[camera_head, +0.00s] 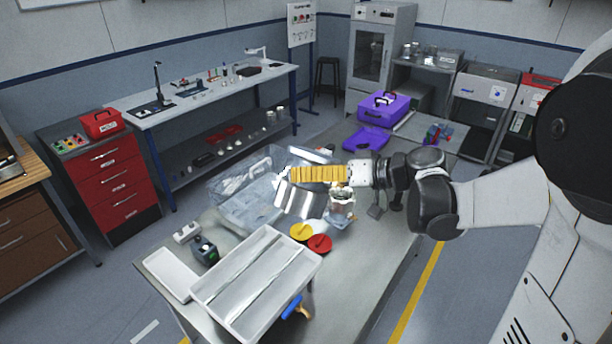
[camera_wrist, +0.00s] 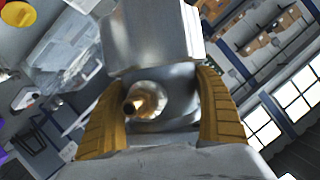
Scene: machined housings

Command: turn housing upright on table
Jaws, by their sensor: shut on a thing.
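The housing (camera_head: 304,202) is a shiny, blocky grey metal part, held in the air above the table (camera_head: 350,272). In the head view it shows above and below my yellow fingers and looks tilted. My gripper (camera_head: 292,174) reaches in from the right and is shut on it. In the wrist view the housing (camera_wrist: 150,38) fills the middle, with a brass-coloured fitting on a round boss facing the camera. My gripper's yellow fingers (camera_wrist: 162,85) lie along both sides of it. The housing's far side is hidden.
A clear bin (camera_head: 235,208) stands behind and left of the housing. A small metal part (camera_head: 342,203) stands below my wrist. Yellow (camera_head: 300,231) and red (camera_head: 320,243) discs and a divided white tray (camera_head: 232,297) are in front. The table's right front is bare.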

